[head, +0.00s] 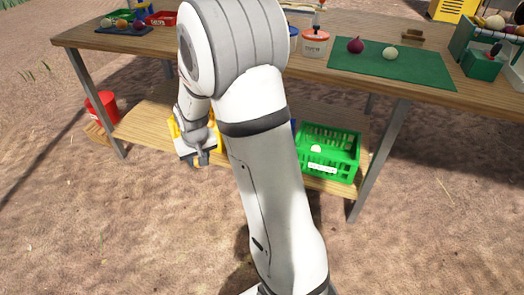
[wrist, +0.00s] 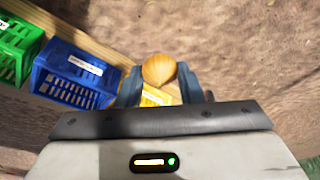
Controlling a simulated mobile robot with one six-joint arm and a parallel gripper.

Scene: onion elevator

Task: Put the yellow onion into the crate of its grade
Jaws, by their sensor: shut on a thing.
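The yellow onion (wrist: 159,70) is held between the two fingers of my gripper (wrist: 159,78) in the wrist view. In the head view my gripper (head: 202,158) hangs at the front of the low shelf, and the onion cannot be made out there. A yellow crate (head: 175,128) shows partly behind my gripper; in the wrist view a bit of it (wrist: 153,98) shows just past the onion. A blue crate (wrist: 72,75) stands left of it, and a green crate (wrist: 18,45) is further left. The green crate (head: 342,165) holds a white onion (head: 316,149). My arm hides most of the blue crate in the head view.
The table top (head: 160,43) is above the shelf (head: 150,130), with legs at both ends. A green mat (head: 425,70) on top bears a red onion (head: 355,45) and a white onion (head: 390,53). A red bucket (head: 102,108) stands at the left.

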